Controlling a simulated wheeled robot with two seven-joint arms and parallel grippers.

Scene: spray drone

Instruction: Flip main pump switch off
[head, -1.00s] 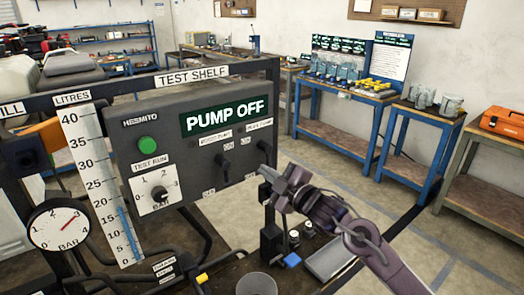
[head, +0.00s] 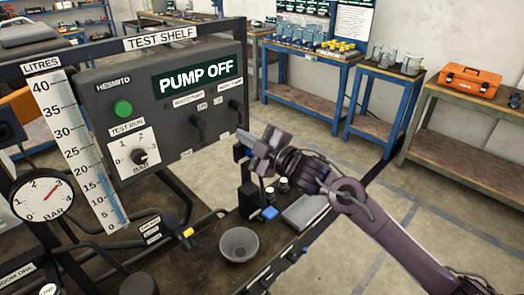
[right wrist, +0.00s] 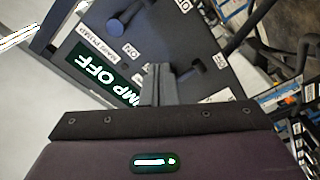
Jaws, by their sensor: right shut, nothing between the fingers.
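The grey control panel (head: 100,85) carries a lit display (head: 198,76) reading PUMP OFF. Two dark switch levers sit below it. The right lever, the main pump switch (head: 238,107), points down; it also shows in the right wrist view (right wrist: 120,22), by a MAIN PUMP label. The other lever (head: 197,127) hangs down to its left, and shows in the right wrist view (right wrist: 185,73). My right gripper (head: 244,136) is shut and empty, just below the main pump switch in the head view. In the wrist view its fingertips (right wrist: 158,70) lie between the levers; contact cannot be told.
A green button (head: 122,108) and a BAR dial (head: 139,156) are on the panel's left part. A gauge (head: 41,199) and a litre scale (head: 80,150) stand left. A grey cup (head: 239,244) is on the dark bench below. Open floor lies right, before blue tables.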

